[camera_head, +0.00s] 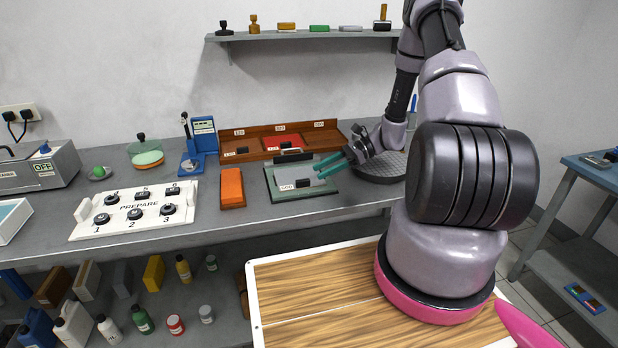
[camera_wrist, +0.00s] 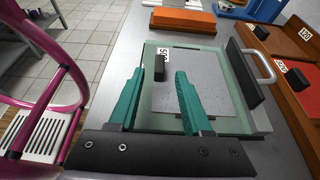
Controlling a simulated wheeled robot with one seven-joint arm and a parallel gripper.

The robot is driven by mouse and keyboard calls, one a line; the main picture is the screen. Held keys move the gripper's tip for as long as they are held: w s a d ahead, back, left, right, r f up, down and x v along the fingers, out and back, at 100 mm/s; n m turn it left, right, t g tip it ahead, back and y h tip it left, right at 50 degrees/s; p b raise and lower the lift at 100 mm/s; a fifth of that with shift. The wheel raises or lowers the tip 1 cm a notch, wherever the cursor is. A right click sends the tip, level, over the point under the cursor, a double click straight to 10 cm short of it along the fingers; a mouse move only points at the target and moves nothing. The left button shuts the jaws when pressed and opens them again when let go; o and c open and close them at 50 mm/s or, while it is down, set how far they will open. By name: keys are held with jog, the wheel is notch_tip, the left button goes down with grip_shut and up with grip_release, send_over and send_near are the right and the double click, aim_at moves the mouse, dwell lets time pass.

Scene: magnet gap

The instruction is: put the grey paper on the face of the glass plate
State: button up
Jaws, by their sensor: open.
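The glass plate (camera_head: 271,192) lies flat on the bench, pale green at its rim; it also fills the middle of the wrist view (camera_wrist: 232,126). The grey paper (camera_head: 290,173) lies on its face, inside the rim; it shows in the wrist view too (camera_wrist: 210,70). A small black block (camera_head: 302,183) with a white label sits at the paper's edge; it also shows in the wrist view (camera_wrist: 160,71). My gripper (camera_head: 326,168) has teal fingers, open and empty, over the paper's near part in the wrist view (camera_wrist: 160,75). Whether the fingertips touch anything, I cannot tell.
A black bar with a metal handle (camera_wrist: 262,67) stands along one side of the plate. An orange block (camera_head: 232,188) lies left of the plate. A brown wooden tray (camera_head: 255,143) with red and dark sections stands behind. A white numbered panel (camera_head: 130,227) is farther left.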

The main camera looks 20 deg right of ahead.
jog(key=v, duration=0.4)
jog(key=shift+d+r, duration=0.15)
jog(key=shift+d, duration=0.2)
jog(key=shift+r, duration=0.15)
jog(key=s+a+r+n+h, duration=0.2)
jog(key=s+r+n+h, duration=0.15)
jog(key=r, duration=0.75)
jog(key=s+a+r+n+h, duration=0.25)
jog(key=r+n+h, duration=0.2)
jog(key=r, duration=0.75)
jog(key=s+r+n+t+h, duration=0.3)
jog(key=s+r+n+t, duration=0.2)
jog(key=s+r, duration=0.9)
jog(key=shift+s+a+n+t+h, duration=0.3)
jog(key=shift+s+a+n+t, duration=0.1)
jog(key=shift+s+t, duration=0.75)
jog(key=shift+r, duration=0.1)
